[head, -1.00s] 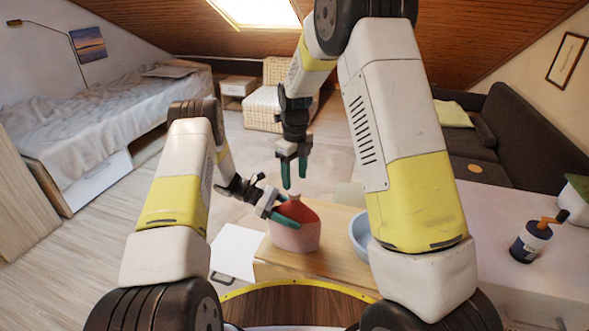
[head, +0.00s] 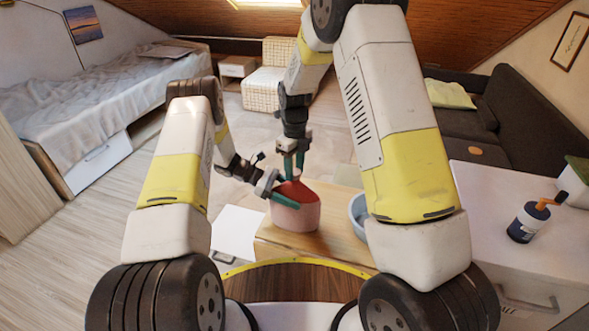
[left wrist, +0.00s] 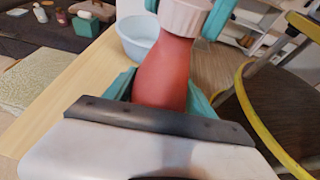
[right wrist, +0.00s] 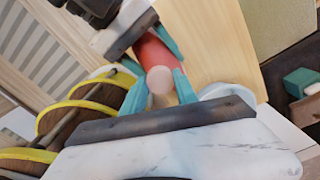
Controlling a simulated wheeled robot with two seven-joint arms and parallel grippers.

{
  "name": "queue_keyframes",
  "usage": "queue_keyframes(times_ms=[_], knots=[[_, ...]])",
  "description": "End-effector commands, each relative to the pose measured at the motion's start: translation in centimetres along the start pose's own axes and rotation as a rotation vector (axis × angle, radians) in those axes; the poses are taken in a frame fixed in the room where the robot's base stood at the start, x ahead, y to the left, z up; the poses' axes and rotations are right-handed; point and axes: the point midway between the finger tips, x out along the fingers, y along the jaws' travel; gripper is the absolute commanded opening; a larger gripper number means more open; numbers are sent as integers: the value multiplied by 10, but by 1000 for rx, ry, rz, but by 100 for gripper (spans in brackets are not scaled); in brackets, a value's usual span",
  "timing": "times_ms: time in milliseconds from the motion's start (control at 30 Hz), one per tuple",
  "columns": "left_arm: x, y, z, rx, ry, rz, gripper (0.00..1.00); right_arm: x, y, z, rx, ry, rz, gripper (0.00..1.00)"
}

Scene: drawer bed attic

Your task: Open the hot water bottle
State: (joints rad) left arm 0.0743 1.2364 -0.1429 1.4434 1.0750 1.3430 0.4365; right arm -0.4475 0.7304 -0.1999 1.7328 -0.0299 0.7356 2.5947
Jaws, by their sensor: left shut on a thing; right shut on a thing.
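The red and pink hot water bottle (head: 295,215) stands upright on the small wooden table (head: 335,240). My left gripper (head: 285,196) is shut on the red upper body of the bottle, with a green finger on each side in the left wrist view. The pale pink cap (left wrist: 186,16) sits at the top of the neck. My right gripper (head: 293,168) points down from above and is shut on the cap, which also shows between its fingers in the right wrist view (right wrist: 160,80). In the head view the fingers mostly hide the cap.
A light blue bowl (head: 357,208) stands on the table just right of the bottle, partly behind my right arm. A dark pump bottle (head: 527,224) stands on the white cabinet (head: 480,225) at right. A white sheet-like surface (head: 236,232) lies left of the table.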

Motion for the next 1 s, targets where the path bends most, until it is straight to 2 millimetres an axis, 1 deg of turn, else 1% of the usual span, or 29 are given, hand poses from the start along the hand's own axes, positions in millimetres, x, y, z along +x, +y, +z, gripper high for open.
queue_keyframes(times_ms=[167,267,567,1000], knots=[[0,0,0,1,-1,0,0,0,0,0,-30,0,0,0],[0,0,0,1,-1,0,0,0,-1,0,-155,-1,0,0],[0,0,0,1,-1,0,0,-1,-1,0,-867,-1,0,0],[0,0,0,1,-1,-1,0,-2,-1,0,-1974,-1,-1,0]])
